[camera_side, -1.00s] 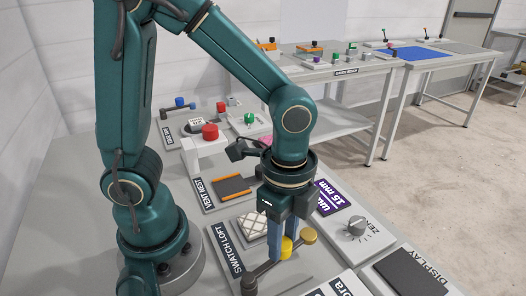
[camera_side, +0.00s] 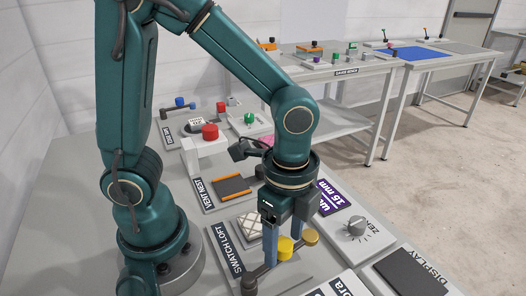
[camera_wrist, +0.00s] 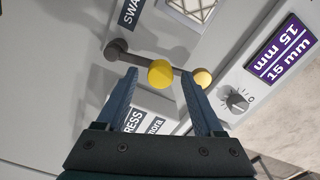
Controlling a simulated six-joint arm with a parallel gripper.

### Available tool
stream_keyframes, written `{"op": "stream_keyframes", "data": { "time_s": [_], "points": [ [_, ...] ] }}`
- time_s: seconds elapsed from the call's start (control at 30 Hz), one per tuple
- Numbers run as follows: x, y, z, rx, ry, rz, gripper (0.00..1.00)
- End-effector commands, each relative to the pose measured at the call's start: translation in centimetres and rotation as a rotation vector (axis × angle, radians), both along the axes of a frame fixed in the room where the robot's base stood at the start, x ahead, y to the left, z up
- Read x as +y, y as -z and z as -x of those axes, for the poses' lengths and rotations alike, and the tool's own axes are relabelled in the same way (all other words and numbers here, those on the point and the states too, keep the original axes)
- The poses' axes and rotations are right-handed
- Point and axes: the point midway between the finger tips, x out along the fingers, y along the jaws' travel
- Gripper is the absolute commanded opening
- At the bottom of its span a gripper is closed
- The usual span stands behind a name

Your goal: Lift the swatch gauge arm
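The swatch gauge arm (camera_wrist: 135,62) is a dark lever beside the SWATCH LOFT label, with a round pivot at one end. It carries a yellow knob (camera_side: 285,248) and a gold disc (camera_side: 311,237) at its far end. The knob (camera_wrist: 161,73) and disc (camera_wrist: 203,77) also show in the wrist view. My gripper (camera_side: 283,255) is low over the lever. In the wrist view my gripper (camera_wrist: 159,76) is open, with a fingertip on each side of the yellow knob and gaps between. Whether the lever touches its base is hard to tell.
A quilted swatch (camera_side: 249,229) lies just behind the lever. A grey dial (camera_side: 356,227) and a purple 15 mm sign (camera_side: 332,197) stand to the right. The vent nest plate (camera_side: 231,186) is farther back, and a dark display panel (camera_side: 411,274) is at front right.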

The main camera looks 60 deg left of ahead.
Motion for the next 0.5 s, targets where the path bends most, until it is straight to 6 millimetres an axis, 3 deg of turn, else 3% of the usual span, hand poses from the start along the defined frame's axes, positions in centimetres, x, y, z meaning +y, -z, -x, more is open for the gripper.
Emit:
{"op": "stream_keyframes", "data": {
  "time_s": [0.5],
  "points": [
    [0.0,-4.9,-0.1,-0.004,0.000,0.002,0.69]
  ]
}}
